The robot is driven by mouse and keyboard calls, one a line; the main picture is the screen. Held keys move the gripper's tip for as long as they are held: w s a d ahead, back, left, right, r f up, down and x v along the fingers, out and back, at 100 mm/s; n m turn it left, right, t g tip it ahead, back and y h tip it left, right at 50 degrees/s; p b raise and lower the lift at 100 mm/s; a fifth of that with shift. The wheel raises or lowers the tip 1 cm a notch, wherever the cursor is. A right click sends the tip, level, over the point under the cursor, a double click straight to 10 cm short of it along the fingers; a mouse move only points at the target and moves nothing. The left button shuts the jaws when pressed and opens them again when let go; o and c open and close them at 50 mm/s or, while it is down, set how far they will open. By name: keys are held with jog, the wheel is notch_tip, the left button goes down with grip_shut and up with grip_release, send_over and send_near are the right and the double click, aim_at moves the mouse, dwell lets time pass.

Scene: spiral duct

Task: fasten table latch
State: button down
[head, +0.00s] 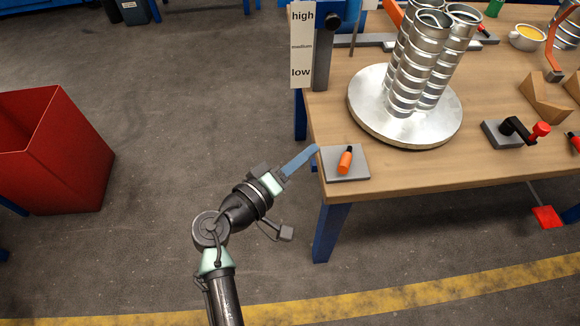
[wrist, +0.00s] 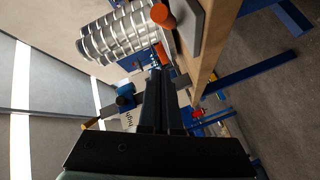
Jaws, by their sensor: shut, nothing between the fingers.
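A grey plate (head: 358,174) with an upright orange handle (head: 345,160) sits at the near left corner of the wooden table (head: 400,172); it looks like the table latch. In the wrist view the orange handle (wrist: 163,14) and its grey plate (wrist: 213,30) show at the top, beyond and right of the fingers. My gripper (head: 315,150) is shut and empty. Its fingertips are at the table's left edge, just left of the plate; whether they touch it I cannot tell. The fingers (wrist: 160,75) point up the wrist view. The latch's catch cannot be made out.
Spiral duct pipes (head: 420,60) stand on a round metal disc (head: 365,105) behind the plate. A high-to-low sign (head: 302,45) is at the table's left edge. A black lever with a red knob (head: 541,129) is at right. A red bin (head: 55,150) stands on the floor, left.

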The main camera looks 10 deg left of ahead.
aim_at(329, 174)
jog(key=d, duration=0.1)
jog(key=w+d+f, duration=0.1)
jog(key=d, duration=0.1)
jog(key=shift+w+d+f, duration=0.15)
jog(key=shift+w+f, duration=0.1)
jog(key=shift+f, duration=0.05)
jog(key=shift+s+d+f, duration=0.25)
jog(key=shift+d+f, duration=0.05)
jog(key=shift+d, duration=0.4)
jog(key=shift+y, duration=0.3)
jog(key=shift+s+d+n+t, duration=0.2)
jog(key=shift+n+t, duration=0.1)
jog(key=shift+n, duration=0.1)
